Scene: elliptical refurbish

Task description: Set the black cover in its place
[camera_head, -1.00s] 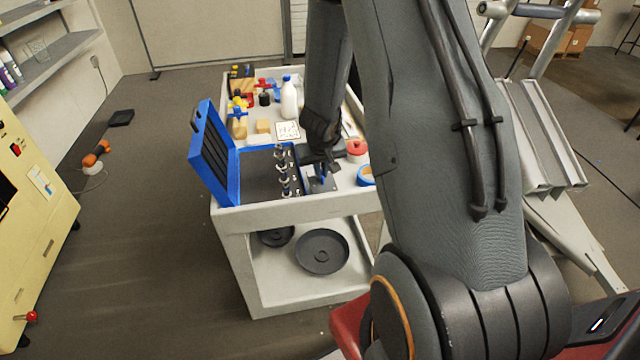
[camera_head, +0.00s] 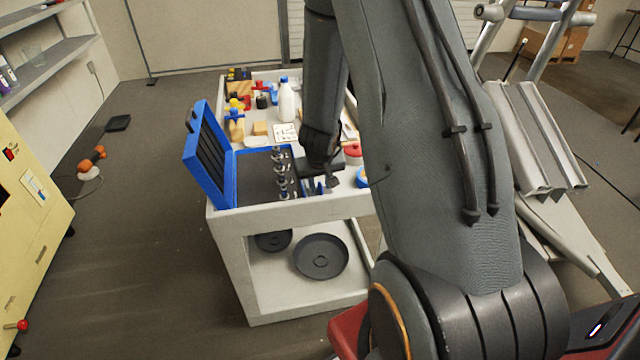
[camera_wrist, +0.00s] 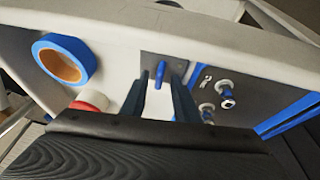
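Two round black discs lie on the lower shelf of the white cart in the head view: a large one (camera_head: 321,257) with a raised centre, and a smaller one (camera_head: 273,241) partly hidden behind the cart's leg. I cannot tell which is the black cover. My gripper (camera_head: 321,184) is above the cart top, at the right side of the open blue toolbox (camera_head: 212,157). In the wrist view my gripper (camera_wrist: 159,88) has its two fingers apart. A small blue upright piece (camera_wrist: 160,75) on a grey plate (camera_wrist: 172,62) shows between the fingertips, with no contact visible.
Blue tape (camera_wrist: 64,58), a red-lidded tub (camera_head: 353,153) and a white bottle (camera_head: 286,103) are on the cart (camera_head: 285,210). A metal-framed machine (camera_head: 540,130) stands right. Floor left of the cart is mostly clear.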

